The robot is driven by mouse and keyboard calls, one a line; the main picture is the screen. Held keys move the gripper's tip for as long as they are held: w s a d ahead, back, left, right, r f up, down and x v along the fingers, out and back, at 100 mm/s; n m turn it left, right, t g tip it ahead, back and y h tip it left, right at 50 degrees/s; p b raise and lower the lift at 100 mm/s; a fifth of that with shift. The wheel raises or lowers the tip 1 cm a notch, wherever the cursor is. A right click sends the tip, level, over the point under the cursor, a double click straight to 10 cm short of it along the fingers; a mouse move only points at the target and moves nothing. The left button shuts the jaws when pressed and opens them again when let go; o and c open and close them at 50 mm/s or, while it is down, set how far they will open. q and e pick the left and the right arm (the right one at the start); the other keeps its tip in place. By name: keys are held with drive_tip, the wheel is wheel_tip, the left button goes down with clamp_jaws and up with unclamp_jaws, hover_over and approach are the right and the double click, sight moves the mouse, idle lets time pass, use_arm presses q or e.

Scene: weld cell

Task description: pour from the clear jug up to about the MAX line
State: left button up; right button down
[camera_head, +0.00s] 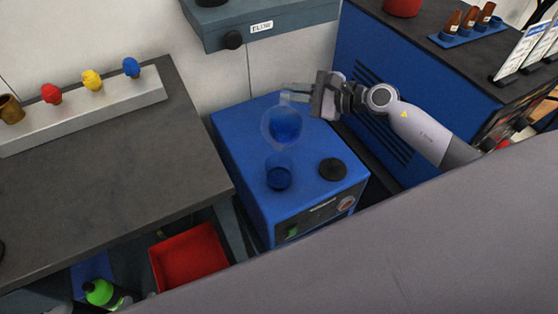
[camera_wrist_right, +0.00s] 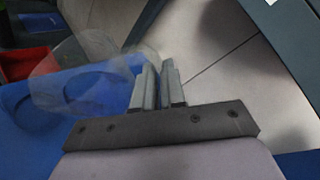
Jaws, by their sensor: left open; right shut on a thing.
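The clear jug (camera_head: 281,126) is above the blue cabinet, with dark blue liquid visible in it. My right gripper (camera_head: 297,93) is shut on the jug's upper part. In the right wrist view, the fingers (camera_wrist_right: 159,80) are close together and the clear jug (camera_wrist_right: 75,75) extends to their left. Its exact tilt is hard to tell. A clear cup (camera_head: 278,172) stands on the cabinet just below the jug, with dark blue in its lower part. No stream between them is discernible, and no MAX line is readable. My left gripper is not in view.
The blue cabinet (camera_head: 237,140) carries a black round disc (camera_head: 332,169) right of the cup. A dark bench (camera_head: 110,180) is at left, with a red bin (camera_head: 190,258) below. A taller blue unit (camera_head: 400,60) stands at right.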

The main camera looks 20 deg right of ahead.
drive_tip(key=shift+s+a+r+n+t, duration=0.2)
drive_tip(key=shift+s+n+t, duration=0.1)
drive_tip(key=shift+n, duration=0.2)
drive_tip(key=shift+s+a+r+n, duration=0.25)
drive_tip(key=shift+s+r+n, duration=0.1)
drive_tip(key=shift+r+n, duration=0.2)
idle(0.8)
drive_tip(key=shift+d, duration=0.1)
drive_tip(key=shift+w+d+r, duration=0.1)
drive_tip(key=shift+w+d, duration=0.2)
drive_tip(key=shift+w, duration=0.15)
drive_tip(key=shift+r, duration=0.1)
idle(0.7)
drive_tip(key=shift+s+a+n+t+b, duration=0.3)
drive_tip(key=shift+s+n+t+b, duration=0.15)
drive_tip(key=shift+n, duration=0.3)
idle(2.7)
